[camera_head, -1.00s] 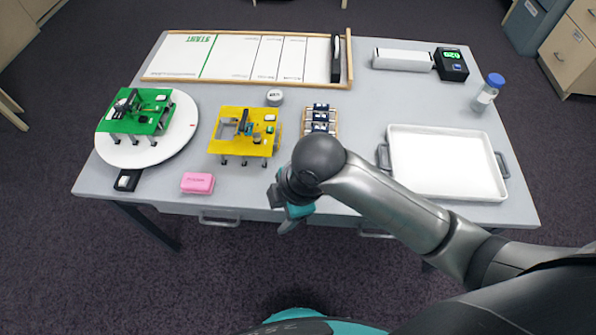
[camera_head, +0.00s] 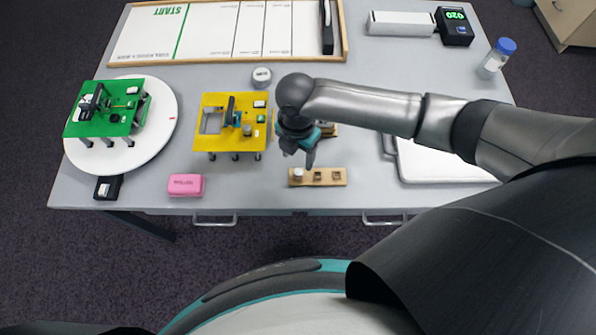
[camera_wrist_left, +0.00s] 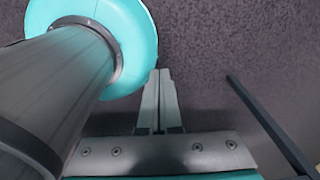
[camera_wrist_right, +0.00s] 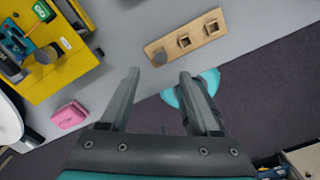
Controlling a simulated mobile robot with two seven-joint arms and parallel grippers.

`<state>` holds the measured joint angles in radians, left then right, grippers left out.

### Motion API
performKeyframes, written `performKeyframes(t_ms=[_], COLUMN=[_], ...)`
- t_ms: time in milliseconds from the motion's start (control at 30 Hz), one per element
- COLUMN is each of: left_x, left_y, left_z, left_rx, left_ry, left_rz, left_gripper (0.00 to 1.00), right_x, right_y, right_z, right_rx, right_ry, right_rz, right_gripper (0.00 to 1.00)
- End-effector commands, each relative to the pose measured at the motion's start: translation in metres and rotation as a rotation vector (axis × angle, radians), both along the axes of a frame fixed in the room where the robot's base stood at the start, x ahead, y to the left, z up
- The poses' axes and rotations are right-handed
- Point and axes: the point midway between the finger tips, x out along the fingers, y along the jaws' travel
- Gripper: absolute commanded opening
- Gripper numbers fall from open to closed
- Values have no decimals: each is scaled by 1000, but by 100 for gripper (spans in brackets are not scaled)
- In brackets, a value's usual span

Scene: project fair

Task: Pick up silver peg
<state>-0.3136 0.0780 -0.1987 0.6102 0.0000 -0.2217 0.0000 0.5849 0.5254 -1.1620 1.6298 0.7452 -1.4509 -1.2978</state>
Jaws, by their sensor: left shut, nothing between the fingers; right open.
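The silver peg (camera_wrist_right: 160,58) is a small grey round piece in one end hole of a wooden block (camera_wrist_right: 184,40). In the head view the peg (camera_head: 298,173) is at the left end of the block (camera_head: 330,177), near the table's front edge. My right gripper (camera_head: 308,157) is above the table just behind the block. In the right wrist view its open fingers (camera_wrist_right: 159,74) point toward the peg, with nothing between them. My left gripper (camera_wrist_left: 160,72) shows only in the left wrist view, shut and empty above the floor.
A yellow board (camera_head: 212,142) on legs and a pink box (camera_head: 186,184) are to the left. A green board (camera_head: 120,128) stands on a white round plate (camera_head: 158,140). A white tray (camera_head: 432,168) is partly behind my right arm. Open table lies between the pink box and the block.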

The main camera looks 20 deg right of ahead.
Motion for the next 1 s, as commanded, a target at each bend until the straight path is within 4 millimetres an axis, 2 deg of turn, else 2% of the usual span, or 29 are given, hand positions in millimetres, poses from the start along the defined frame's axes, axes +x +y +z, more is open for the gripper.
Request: performKeyframes(t_ms=[33, 100, 333, 500, 600, 900, 1000], left_x=[1, 4, 21, 22, 22, 17, 16], left_y=[0, 0, -1, -1, -1, 0, 0], left_z=[-3, -5, -7, -14, -16, -17, -17], left_rx=[1, 0, -2, -3, -3, -2, -1], left_ry=[-2, -6, -33, -37, -36, -28, -25], left_rz=[0, 0, -1, -1, -2, -2, -3], left_gripper=[0, 0, 0, 0, 0, 0, 0], right_x=[0, 0, -1, -3, -2, -2, -2], right_y=[1, 1, 0, -1, -2, -2, -2], right_z=[-10, -16, -33, -60, -70, -73, -73], right_rx=[1, 1, -1, 0, 1, 1, 1], right_ry=[2, 1, 1, 1, -1, -1, -1], right_rz=[-1, -1, -1, -2, -1, 0, 0], right_gripper=[63, 63, 63, 63, 63, 63, 52])
